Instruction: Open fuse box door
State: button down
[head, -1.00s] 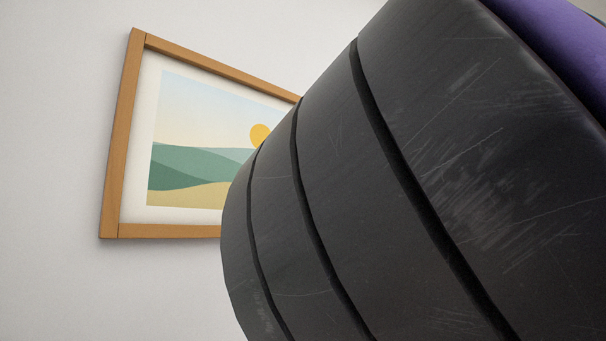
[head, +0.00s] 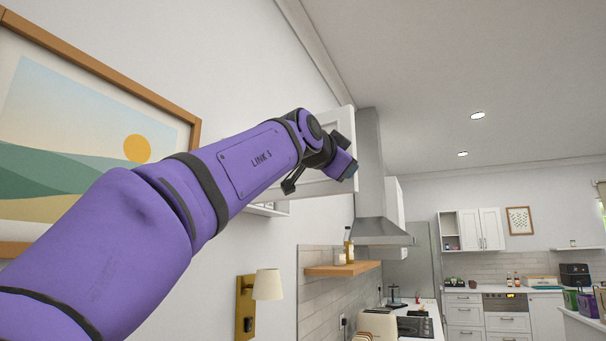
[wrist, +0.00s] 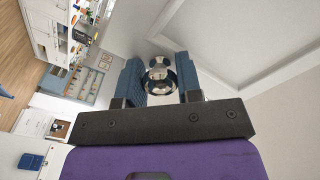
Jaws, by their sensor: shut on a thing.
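My gripper (wrist: 160,78) is shut on a round, shiny metal knob (wrist: 159,66), which sits between its blue fingers in the wrist view. The knob belongs to the white panelled fuse box door (wrist: 262,45), which fills the upper right there. In the head view the white door (head: 318,188) stands high by the left wall, jutting away from it with its right edge clear. My gripper (head: 346,168) is at that right part, and my arm hides much of the door. The underside of the white box (head: 270,208) shows below my arm. Its inside is hidden.
A framed landscape picture (head: 60,140) hangs on the left wall behind my arm. A wall lamp (head: 266,285), a wooden shelf (head: 341,268) with bottles and a range hood (head: 370,215) lie below and beyond. Open room lies to the right.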

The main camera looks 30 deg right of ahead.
dwell(0.3)
jog(key=c, duration=0.8)
grip_release()
jog(key=v, duration=1.1)
